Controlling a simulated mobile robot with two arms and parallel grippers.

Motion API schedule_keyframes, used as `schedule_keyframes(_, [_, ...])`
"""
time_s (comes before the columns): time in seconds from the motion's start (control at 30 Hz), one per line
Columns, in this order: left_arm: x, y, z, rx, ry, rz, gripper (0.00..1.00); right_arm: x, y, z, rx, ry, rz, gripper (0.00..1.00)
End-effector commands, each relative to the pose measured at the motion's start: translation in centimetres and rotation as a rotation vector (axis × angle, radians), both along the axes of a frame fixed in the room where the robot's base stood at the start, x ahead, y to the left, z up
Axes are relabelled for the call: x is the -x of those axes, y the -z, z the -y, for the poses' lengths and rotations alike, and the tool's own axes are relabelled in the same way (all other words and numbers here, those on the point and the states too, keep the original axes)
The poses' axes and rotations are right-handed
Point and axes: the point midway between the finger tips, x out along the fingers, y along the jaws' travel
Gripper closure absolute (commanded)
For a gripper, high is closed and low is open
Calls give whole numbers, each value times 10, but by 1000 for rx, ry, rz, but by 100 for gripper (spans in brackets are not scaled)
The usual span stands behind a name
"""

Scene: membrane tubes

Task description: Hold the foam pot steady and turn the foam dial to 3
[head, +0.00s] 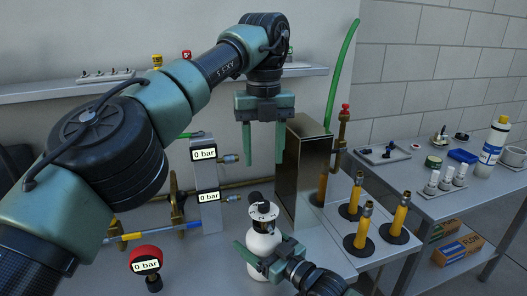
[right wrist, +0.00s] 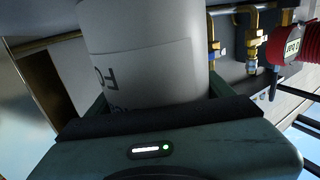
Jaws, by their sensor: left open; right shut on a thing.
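The foam pot (head: 261,243) is a white bottle standing upright near the front of the bench. Its top carries a pale foam dial (head: 264,211) with small dark marks and a black knob; I cannot read the setting. My right gripper (head: 263,256) is shut around the pot's body. In the right wrist view the pot (right wrist: 150,55) fills the space between the fingers, with part of its lettering showing. My left gripper (head: 265,160) is open and empty, pointing down above the dial, with a clear gap between.
A metal box column (head: 308,165) stands close right of my left gripper. Yellow tubes on black bases (head: 361,230) stand to the right. Gauges and pipework (head: 205,175) are at the left, and a red gauge (head: 146,262) is at the front left.

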Motion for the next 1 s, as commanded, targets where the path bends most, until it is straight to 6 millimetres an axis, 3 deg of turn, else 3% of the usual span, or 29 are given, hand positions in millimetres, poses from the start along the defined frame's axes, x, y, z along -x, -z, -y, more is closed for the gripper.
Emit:
schedule_keyframes(0.37, [0, -1, 0, 0, 0, 0, 52, -1, -1, 1, 1, 2, 2, 91])
schedule_keyframes(0.4, [0, -1, 0, 0, 0, 0, 52, -1, -1, 1, 1, 2, 2, 7])
schedule_keyframes(0.43, [0, -1, 0, 0, 0, 0, 52, -1, -1, 1, 1, 2, 2, 0])
schedule_keyframes(0.77, [0, -1, 0, 0, 0, 0, 52, 2, 0, 4, 1, 2, 0, 0])
schedule_keyframes(1.0, [0, -1, 0, 0, 0, 0, 52, 31, 2, 33, 2, 2, -2, 0])
